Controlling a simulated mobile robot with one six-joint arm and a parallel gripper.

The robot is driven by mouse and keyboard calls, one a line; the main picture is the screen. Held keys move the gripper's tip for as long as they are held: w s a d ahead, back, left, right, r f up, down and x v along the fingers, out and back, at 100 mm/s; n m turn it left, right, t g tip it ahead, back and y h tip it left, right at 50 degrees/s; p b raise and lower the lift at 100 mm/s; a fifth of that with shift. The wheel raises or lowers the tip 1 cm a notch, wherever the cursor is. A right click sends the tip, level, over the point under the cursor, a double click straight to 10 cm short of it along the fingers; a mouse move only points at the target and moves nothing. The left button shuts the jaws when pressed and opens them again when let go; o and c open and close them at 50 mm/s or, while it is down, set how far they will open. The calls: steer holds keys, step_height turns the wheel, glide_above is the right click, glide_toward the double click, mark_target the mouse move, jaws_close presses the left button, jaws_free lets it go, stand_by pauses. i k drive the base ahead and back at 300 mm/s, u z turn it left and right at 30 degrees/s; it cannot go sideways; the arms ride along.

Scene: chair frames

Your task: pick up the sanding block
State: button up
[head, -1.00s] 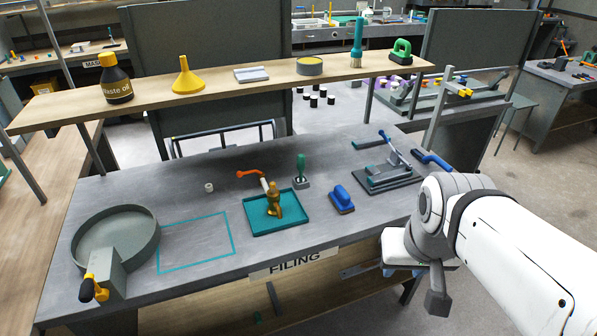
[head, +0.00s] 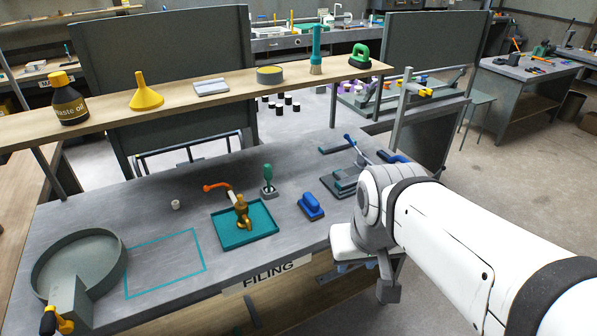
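A blue block with a rounded handle (head: 311,206) sits on the grey bench, just right of the teal tray (head: 264,230); it looks like the sanding block. A green handled block (head: 360,56) of similar form stands at the right end of the wooden shelf. My white arm reaches in from the lower right. Its end, with my gripper (head: 386,288), is near the bench's front edge, to the right of and below the blue block in the picture. The gripper is apart from the block, and its fingers cannot be made out clearly.
A brass and orange tool stands in the tray. A green-handled tool (head: 268,181) stands behind the blue block. A dark fixture (head: 343,184) is to its right, partly behind my arm. A round grey pan (head: 80,262) is at left. The shelf (head: 217,98) overhangs the bench's back.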

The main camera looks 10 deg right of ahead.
mark_target(310, 206)
steer(key=i, duration=0.9)
steer(key=u, duration=0.05)
